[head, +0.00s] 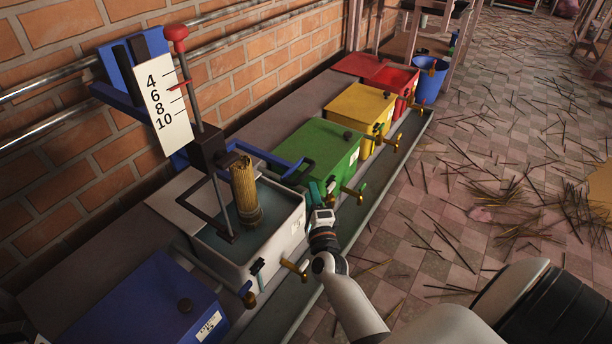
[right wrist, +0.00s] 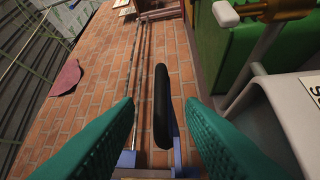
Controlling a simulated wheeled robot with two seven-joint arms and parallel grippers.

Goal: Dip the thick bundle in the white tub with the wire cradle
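The white tub (head: 272,258) stands in the row at left centre, with dark liquid inside. The thick tan bundle (head: 244,186) stands upright in it, its lower end down at the liquid; the exact depth is hidden. A dark wire cradle frame (head: 204,213) runs beside the bundle, below an upright rod with a red knob (head: 176,34). My right gripper (head: 320,189) is at the tub's far right corner, by the end of a dark blue handle (head: 282,162). In the right wrist view its teal fingers are open, with a black grip (right wrist: 162,110) between them, apparently untouched. My left gripper is not seen.
A green tub (head: 318,148), a yellow tub (head: 358,105) and a red tub (head: 392,79) stand beyond. A blue tub (head: 160,305) is nearer. A white number scale (head: 163,105) stands before the brick wall. Brass taps line the front. Loose sticks litter the floor.

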